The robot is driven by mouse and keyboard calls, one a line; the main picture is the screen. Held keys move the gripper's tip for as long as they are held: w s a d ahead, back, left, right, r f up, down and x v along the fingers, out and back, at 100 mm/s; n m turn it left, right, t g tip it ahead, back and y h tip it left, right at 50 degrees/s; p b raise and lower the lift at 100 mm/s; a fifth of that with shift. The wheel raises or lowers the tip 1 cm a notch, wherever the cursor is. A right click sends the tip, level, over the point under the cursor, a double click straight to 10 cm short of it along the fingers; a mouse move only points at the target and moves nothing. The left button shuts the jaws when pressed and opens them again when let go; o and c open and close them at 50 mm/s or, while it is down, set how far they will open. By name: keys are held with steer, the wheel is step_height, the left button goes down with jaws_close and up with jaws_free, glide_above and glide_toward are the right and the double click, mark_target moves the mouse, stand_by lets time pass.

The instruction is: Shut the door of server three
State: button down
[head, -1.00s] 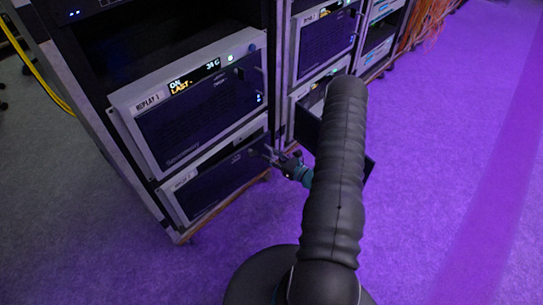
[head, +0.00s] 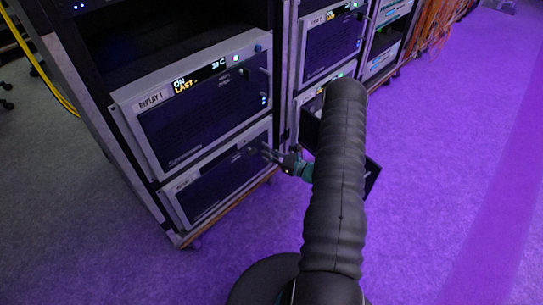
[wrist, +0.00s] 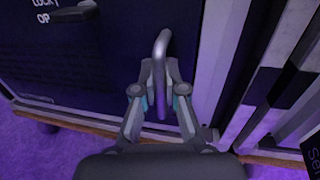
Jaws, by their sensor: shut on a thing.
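My gripper (wrist: 158,75) is shut on an upright metal bar handle (wrist: 162,42) at the right edge of a dark door front (wrist: 85,70). In the head view my gripper (head: 268,154) is at the right edge of the lower unit (head: 215,182) in the left rack. That unit's front looks nearly flush with the rack. Its label is too small to read, so I cannot tell whether it is server three. A dark panel, apparently an open door (head: 371,178), sticks out behind my arm, which hides most of it.
A unit labelled REPLAY 1 (head: 195,110) sits above, with a lit display. A second rack (head: 328,42) stands to the right. Purple floor is clear on the right.

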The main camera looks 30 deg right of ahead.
steer(key=c, duration=1.2)
jaws_free()
steer(key=shift+w+r, duration=0.1)
steer(key=shift+w, duration=0.1)
steer(key=shift+s+d, duration=0.1)
steer(key=shift+s+d, duration=0.15)
steer(key=shift+s, duration=0.1)
steer(key=v, duration=1.1)
steer(key=shift+s, duration=0.15)
